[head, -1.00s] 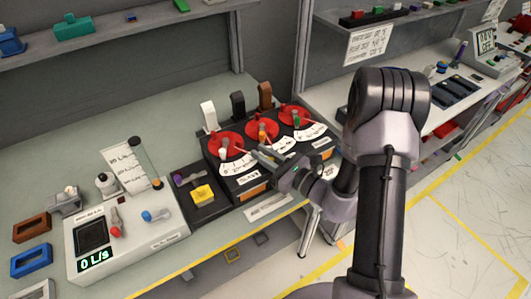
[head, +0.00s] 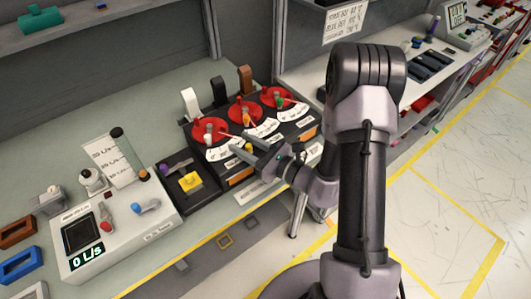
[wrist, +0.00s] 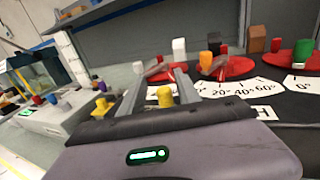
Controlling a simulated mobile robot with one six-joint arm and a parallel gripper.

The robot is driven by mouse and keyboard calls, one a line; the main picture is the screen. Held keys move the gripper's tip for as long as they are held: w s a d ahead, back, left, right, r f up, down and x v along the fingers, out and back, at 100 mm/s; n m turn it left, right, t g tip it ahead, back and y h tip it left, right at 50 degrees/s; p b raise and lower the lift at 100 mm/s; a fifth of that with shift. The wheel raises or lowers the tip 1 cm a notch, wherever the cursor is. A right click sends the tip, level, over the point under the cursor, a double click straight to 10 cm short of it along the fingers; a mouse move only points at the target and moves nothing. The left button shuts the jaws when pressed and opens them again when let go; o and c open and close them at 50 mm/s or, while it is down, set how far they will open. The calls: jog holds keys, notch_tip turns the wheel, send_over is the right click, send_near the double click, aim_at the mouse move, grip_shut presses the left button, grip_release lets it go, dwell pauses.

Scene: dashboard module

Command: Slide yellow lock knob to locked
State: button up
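A small yellow knob (wrist: 165,96) stands in the gap between my fingers in the wrist view. In the head view it shows as a small yellow spot (head: 249,148) at the front of the black dial panel (head: 228,170). My gripper (head: 240,145) is open, with its two fingers reaching over the panel's front part. In the wrist view the fingers (wrist: 160,75) are apart on either side of the knob; I cannot tell whether they touch it. A second yellow piece (head: 190,181) sits on a black plate to the left, outside the fingers.
Three red dials with white scales, such as the left one (head: 210,130), lie just beyond my fingers. White (head: 191,103), black and brown upright levers stand behind them. A grey box with a display (head: 85,255) is at left. The floor at right is clear.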

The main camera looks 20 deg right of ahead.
jog(key=p+v, duration=0.1)
jog(key=v, duration=1.4)
jog(key=shift+s+d+p, duration=0.2)
jog(key=shift+s+p, duration=0.1)
jog(key=shift+s, duration=0.05)
jog(key=s+a+r+n+g+b, duration=0.1)
jog(key=s+a+r+n+g, duration=0.15)
jog(key=a+n+g, duration=0.3)
jog(key=s+a+r+n+g+h, duration=0.1)
jog(key=s+a+r+n+g, duration=0.1)
jog(key=s+a+n+g, duration=0.3)
jog(key=s+a+r+n+g+b, duration=0.1)
jog(key=s+a+r+n+g, duration=0.2)
jog(key=n, duration=0.4)
notch_tip(320, 180, up, 7)
jog(key=d+n+t+h+b, duration=0.1)
jog(key=d+n+t+h, duration=0.1)
jog(key=n+t+h, duration=0.2)
jog(key=s+n+h, duration=0.1)
jog(key=n+h, duration=0.2)
jog(key=shift+d+t+h, duration=0.3)
jog(key=shift+d+t, duration=0.05)
